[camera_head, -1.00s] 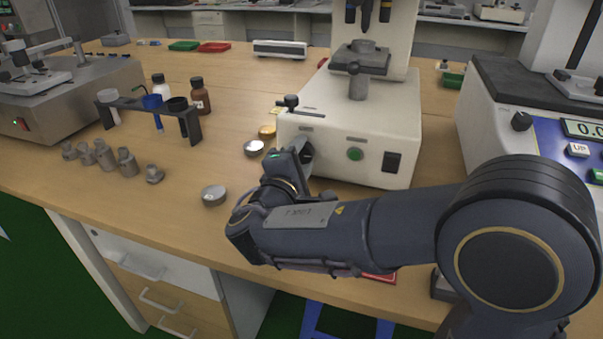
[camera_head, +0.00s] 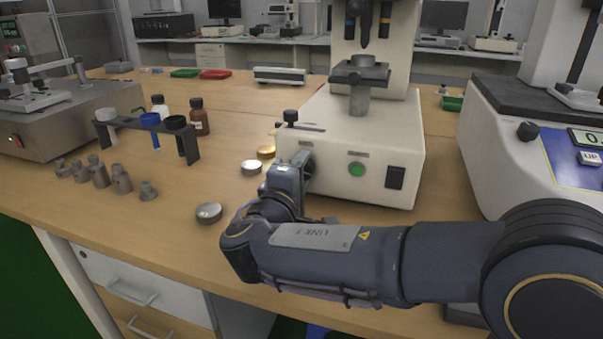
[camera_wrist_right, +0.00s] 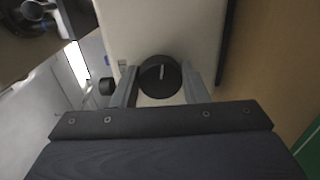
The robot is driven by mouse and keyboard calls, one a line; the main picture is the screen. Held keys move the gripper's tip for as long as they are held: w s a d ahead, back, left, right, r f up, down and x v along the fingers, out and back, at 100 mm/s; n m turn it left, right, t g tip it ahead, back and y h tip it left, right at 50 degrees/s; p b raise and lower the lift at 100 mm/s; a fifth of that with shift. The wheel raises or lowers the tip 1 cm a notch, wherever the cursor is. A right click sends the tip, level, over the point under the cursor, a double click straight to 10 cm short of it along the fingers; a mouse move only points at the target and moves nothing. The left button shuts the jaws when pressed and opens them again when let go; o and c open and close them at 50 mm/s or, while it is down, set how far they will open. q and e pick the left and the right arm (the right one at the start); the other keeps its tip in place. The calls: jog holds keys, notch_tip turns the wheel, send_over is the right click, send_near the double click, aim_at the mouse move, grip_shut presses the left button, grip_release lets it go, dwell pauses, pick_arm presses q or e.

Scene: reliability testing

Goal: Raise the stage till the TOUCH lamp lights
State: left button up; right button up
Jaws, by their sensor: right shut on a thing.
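The white tester (camera_head: 330,130) stands on the bench with its grey stage (camera_head: 360,76) on a short post, below a dark pointed tip (camera_head: 365,40); a gap shows between them. My right gripper (camera_head: 303,166) is at the left of the tester's front face, shut on a round black knob (camera_wrist_right: 160,77) with a pale mark. In the right wrist view the fingers lie on either side of the knob. A round green button or lamp (camera_head: 357,169) and a black switch (camera_head: 395,177) are on the front face. I cannot make out a TOUCH label. My left gripper is not in view.
Small round tins (camera_head: 208,212) lie left of my right gripper. Several grey weights (camera_head: 121,179), a dark rack (camera_head: 150,125) and brown bottles (camera_head: 199,116) stand farther left. Another instrument with a display (camera_head: 560,140) is at the right. Bare bench lies between the tins and the weights.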

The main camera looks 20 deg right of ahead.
jog(key=o, duration=1)
jog(key=p+v, duration=0.1)
jog(key=v, duration=0.6)
jog(key=shift+s+a+p, duration=0.25)
jog(key=shift+s+p, duration=0.1)
